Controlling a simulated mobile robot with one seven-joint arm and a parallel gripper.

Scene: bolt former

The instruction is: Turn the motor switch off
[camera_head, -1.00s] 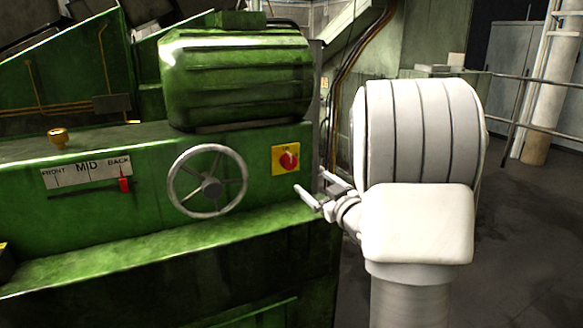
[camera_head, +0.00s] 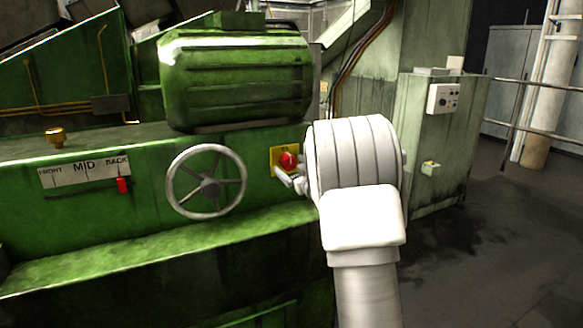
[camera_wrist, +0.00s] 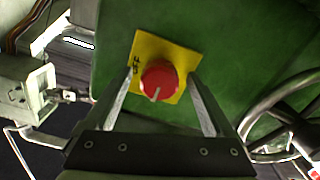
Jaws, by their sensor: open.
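The motor switch is a red rotary knob (camera_head: 288,161) on a yellow plate (camera_head: 276,153), on the green machine's front face below the motor. In the wrist view the red knob (camera_wrist: 159,79) sits on its tilted yellow plate (camera_wrist: 178,56), with a pale mark on the knob pointing down. My gripper (camera_wrist: 166,98) is open, its two fingers on either side of the knob in that view. Whether the fingers touch the knob I cannot tell. In the head view my gripper (camera_head: 287,180) is just below the knob, partly hidden by my arm.
A handwheel (camera_head: 206,182) stands left of the switch; its rim also shows at the right of the wrist view (camera_wrist: 262,122). A red slider (camera_head: 123,185) sits under the FRONT/MID/BACK scale. A grey control box (camera_head: 443,98) is on the cabinet at right.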

